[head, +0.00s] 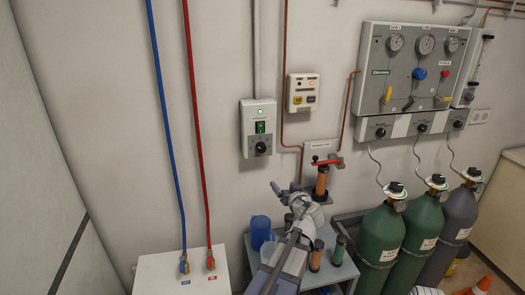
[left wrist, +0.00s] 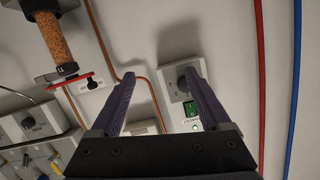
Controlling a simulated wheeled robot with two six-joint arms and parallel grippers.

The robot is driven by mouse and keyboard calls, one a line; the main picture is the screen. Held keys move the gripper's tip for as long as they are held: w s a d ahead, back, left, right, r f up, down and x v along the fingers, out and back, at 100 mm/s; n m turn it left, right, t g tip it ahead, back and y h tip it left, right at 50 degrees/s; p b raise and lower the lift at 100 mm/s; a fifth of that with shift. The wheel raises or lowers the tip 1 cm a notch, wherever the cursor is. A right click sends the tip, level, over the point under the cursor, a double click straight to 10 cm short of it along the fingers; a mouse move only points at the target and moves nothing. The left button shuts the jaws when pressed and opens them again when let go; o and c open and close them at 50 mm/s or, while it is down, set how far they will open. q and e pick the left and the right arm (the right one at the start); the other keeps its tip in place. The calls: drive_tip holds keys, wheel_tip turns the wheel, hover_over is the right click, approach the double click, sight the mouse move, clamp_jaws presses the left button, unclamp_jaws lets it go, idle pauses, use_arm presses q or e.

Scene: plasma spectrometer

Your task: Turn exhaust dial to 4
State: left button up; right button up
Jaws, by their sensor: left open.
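The exhaust dial (head: 261,147) is a dark round knob low on a pale wall box (head: 248,128), below a green switch (head: 260,127) and a small green light. My left gripper (head: 285,186) is in front of the wall, below and a little right of the box. In the left wrist view, the upside-down dial (left wrist: 182,85) lies between the open fingers (left wrist: 163,70), close to the right finger, which covers part of the box. The gripper holds nothing and appears apart from the dial. The dial's number is too small to read. My right gripper is not in view.
A red-handled valve on a copper-coloured column (head: 322,180) stands right of the gripper. A gauge panel (head: 412,68) and gas cylinders (head: 380,238) are further right. Blue (head: 165,110) and red (head: 196,110) pipes run left of the box. A blue jug (head: 261,232) is below.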

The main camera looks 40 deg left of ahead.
sight(262, 150)
use_arm(q)
drive_tip(key=shift+w+a+r+t+y, duration=0.35)
drive_tip(key=shift+w+a+r, duration=0.7)
drive_tip(key=shift+a, duration=1.45)
drive_tip(key=shift+w+a+r+t+y, duration=0.2)
drive_tip(key=shift+w+a+r+t, duration=0.65)
drive_tip(key=shift+a, duration=1.6)
drive_tip(key=shift+w+a+r+t+y, duration=0.25)
drive_tip(key=shift+w+a+r, duration=0.95)
drive_tip(key=shift+a, duration=1.3)
drive_tip(key=shift+f, duration=0.1)
clamp_jaws()
